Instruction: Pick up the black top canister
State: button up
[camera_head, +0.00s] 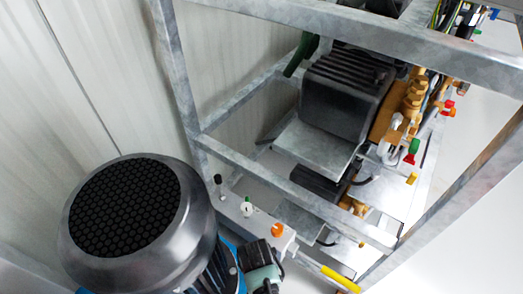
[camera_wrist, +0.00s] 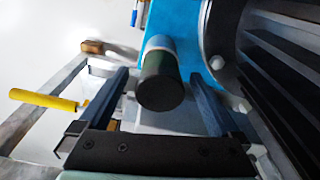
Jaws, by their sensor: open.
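In the wrist view, a dark, near-black cylinder with a pale grey collar (camera_wrist: 161,78) stands between the two fingers of my gripper (camera_wrist: 162,74); it looks like the black top canister. The fingers are spread, with a gap on each side of the cylinder. Its lower part is hidden behind its dark end. In the head view, a small black-topped piece (camera_head: 218,180) shows beside the motor; I cannot tell if it is the same thing. The fingers cannot be made out clearly in the head view.
A large finned motor (camera_head: 125,210) stands close by, and its ribs (camera_wrist: 285,75) crowd the right of the wrist view. Blue pump housing (camera_wrist: 205,50) lies behind the cylinder. A yellow handle (camera_head: 340,278) and grey frame bars (camera_head: 300,190) are near.

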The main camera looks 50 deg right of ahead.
jog(key=shift+f, duration=0.45)
jog(key=shift+r, duration=0.1)
grip_shut()
